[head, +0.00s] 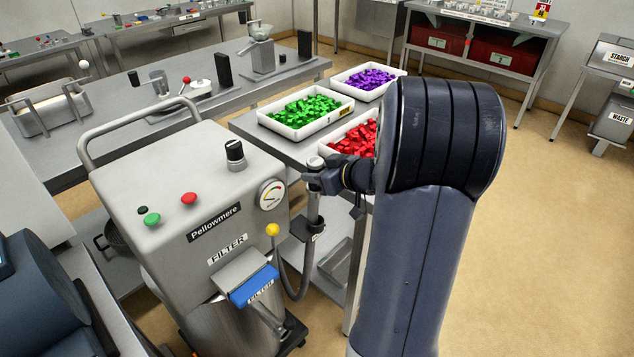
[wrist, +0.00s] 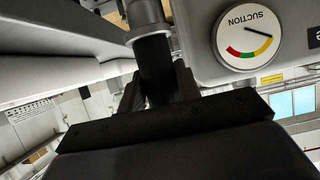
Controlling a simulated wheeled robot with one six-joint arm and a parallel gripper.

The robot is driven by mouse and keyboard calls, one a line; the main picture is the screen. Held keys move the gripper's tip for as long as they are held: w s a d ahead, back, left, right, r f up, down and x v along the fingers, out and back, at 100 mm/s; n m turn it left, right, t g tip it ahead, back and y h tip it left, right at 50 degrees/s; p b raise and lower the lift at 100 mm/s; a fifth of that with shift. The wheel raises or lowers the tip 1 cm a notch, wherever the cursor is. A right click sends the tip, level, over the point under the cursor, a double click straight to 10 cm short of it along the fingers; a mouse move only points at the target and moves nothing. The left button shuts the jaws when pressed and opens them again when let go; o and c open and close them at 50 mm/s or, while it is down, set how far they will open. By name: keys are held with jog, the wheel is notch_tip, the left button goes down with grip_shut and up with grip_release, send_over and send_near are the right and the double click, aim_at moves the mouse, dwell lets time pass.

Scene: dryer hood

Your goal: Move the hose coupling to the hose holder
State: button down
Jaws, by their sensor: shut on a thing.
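The hose coupling (head: 315,163) is a short upright grey piece at the top of the hose, beside the gauge on the Pellowmere machine. My gripper (head: 318,181) is shut around it, reaching in from the right. In the wrist view the coupling shows as a dark tube with a pale collar (wrist: 148,32) between the fingers (wrist: 157,88). A dark bracket on the machine's right side, which looks like the hose holder (head: 303,228), is just below, around or beside the hose; I cannot tell which. The lower part of the grip is hidden in the wrist view.
The Pellowmere machine (head: 190,180) has a suction gauge (head: 271,194), a yellow knob (head: 272,230) and a blue handle (head: 254,286). Trays of green (head: 305,112), purple (head: 368,80) and red pieces (head: 357,138) stand on a table close behind my gripper. The floor at right is clear.

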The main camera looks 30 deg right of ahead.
aim_at(317, 197)
jog(key=shift+f+b, duration=0.65)
jog(key=shift+f, duration=2)
notch_tip(317, 197, down, 2)
jog(key=b, duration=0.3)
jog(key=shift+f+b, duration=0.2)
jog(key=shift+b, duration=0.15)
jog(key=shift+b, duration=2.35)
jog(key=shift+f+b, duration=1.95)
jog(key=shift+b, duration=1.2)
